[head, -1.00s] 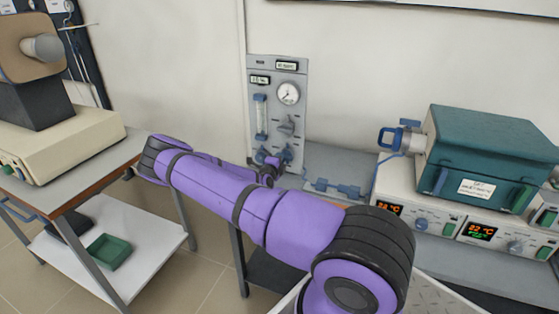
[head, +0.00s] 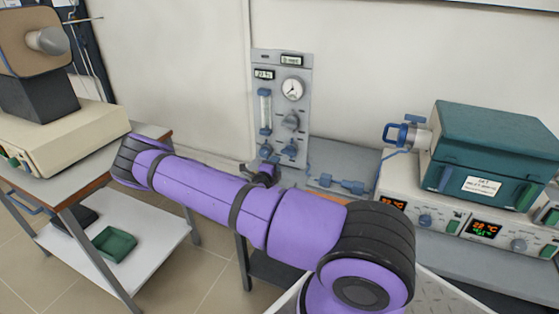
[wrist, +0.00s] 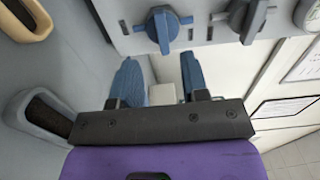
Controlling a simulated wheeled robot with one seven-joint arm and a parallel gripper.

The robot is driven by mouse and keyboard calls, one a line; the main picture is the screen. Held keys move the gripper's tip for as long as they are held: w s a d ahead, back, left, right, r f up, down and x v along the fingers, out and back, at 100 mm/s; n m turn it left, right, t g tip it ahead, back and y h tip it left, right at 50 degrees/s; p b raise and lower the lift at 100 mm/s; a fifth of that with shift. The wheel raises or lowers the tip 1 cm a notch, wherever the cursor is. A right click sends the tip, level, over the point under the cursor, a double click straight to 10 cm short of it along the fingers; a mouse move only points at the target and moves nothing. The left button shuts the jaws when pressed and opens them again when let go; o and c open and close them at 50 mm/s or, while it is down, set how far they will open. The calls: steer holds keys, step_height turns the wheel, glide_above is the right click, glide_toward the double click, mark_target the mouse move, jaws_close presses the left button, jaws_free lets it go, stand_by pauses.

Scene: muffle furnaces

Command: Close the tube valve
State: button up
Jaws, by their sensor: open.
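The grey gas panel (head: 301,120) stands against the wall. Low on it are two blue valve knobs, one at the left (head: 266,150) and one at the right (head: 290,149). A grey knob (head: 291,121) is above them. The frames do not label which is the tube valve. My gripper (head: 265,173) is just in front of the panel's lower part, partly hidden by my arm. In the wrist view, my gripper (wrist: 160,78) has its two blue fingers apart, with no knob between them. A blue knob (wrist: 163,27) lies beyond the fingertips, beside the grey knob (wrist: 247,15).
Further right is a teal furnace (head: 490,150) with a blue-handled fitting (head: 402,133). A table (head: 150,133) with a cream device (head: 65,135) stands left. Open floor shows between.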

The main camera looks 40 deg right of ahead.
steer(key=shift+v, duration=1.1)
steer(key=shift+r, duration=0.1)
steer(key=s+a+r+m+g+y, duration=0.3)
steer(key=s+a+r+m, duration=0.1)
steer(key=r+m, duration=0.45)
steer(key=s+a+r+m+g+y, duration=0.2)
steer(key=s+a+r+m+g, duration=0.15)
steer(key=r+m, duration=0.55)
steer(key=s+a+r+m+g+y, duration=0.3)
steer(key=s+a+r+m, duration=0.1)
steer(key=r+m, duration=0.5)
steer(key=s+a+r+m+t+y, duration=0.8)
steer(key=s+a+r+m, duration=0.6)
steer(key=s+a+r, duration=0.3)
steer(key=shift+s+a+r+y, duration=0.3)
steer(key=shift+s+a, duration=0.15)
steer(key=shift+s, duration=1.3)
